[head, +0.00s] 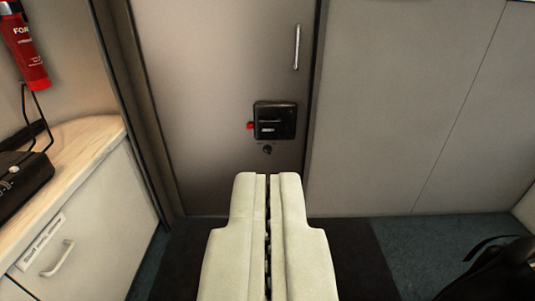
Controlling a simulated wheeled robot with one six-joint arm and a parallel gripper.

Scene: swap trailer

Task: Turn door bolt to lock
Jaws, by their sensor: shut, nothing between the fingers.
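The door (215,60) stands ahead of me in the head view and looks shut. A black lock box (283,112) is mounted near its right edge, with a handle recess in it and a small red piece (250,125) on its left side. A small dark round knob (267,149), which may be the bolt, sits just below the box. My gripper (268,176) is shut and empty. It shows low in the picture, below the knob and apart from the door. Nothing hides the lock box or the knob.
A vertical grab handle (297,47) is on the door above the lock. A wooden-topped counter (75,150) with a black case (22,180) and a fire extinguisher (25,55) are at left. A dark bag (495,275) lies at lower right. Dark floor mat (365,260) is clear.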

